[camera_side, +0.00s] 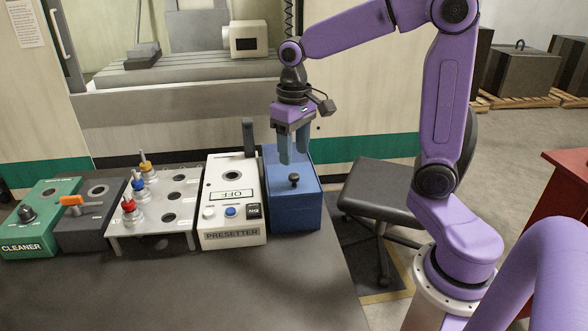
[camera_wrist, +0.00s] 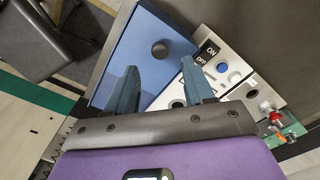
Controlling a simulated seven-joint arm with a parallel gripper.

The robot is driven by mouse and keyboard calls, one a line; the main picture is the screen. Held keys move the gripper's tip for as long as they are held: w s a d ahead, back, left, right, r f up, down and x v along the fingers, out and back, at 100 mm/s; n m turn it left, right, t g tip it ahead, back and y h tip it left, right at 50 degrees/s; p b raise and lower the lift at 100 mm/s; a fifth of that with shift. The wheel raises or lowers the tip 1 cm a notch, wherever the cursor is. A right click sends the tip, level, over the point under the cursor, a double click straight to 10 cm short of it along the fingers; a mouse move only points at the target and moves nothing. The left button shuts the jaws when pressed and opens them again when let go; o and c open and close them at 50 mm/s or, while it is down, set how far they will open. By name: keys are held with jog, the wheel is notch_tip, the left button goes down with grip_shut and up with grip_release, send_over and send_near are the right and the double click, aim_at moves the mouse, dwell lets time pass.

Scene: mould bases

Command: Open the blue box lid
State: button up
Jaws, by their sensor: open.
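The blue box (camera_side: 295,216) stands at the right end of the row on the table, with its lid (camera_side: 308,184) down on it. A black knob (camera_side: 294,180) stands up from the lid, toward its front. My gripper (camera_side: 294,160) is open and empty above the back part of the lid, fingers pointing down. In the wrist view the lid (camera_wrist: 130,35) lies beneath the fingers, and the knob (camera_wrist: 159,49) shows just beyond and between the fingertips (camera_wrist: 160,64). The fingers look apart from the knob. The lid's back edge is partly hidden by my gripper.
The white presetter (camera_side: 232,210) stands close at the box's left. Further left are a metal rack (camera_side: 180,215) with tool holders, a dark unit (camera_side: 88,228) with an orange handle and the green cleaner (camera_side: 40,225). A stool (camera_side: 375,190) stands right of the table. The table front is clear.

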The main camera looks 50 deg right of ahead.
aim_at(294, 175)
notch_tip(294, 175, down, 6)
jog(key=shift+r, duration=0.1)
dwell(0.4)
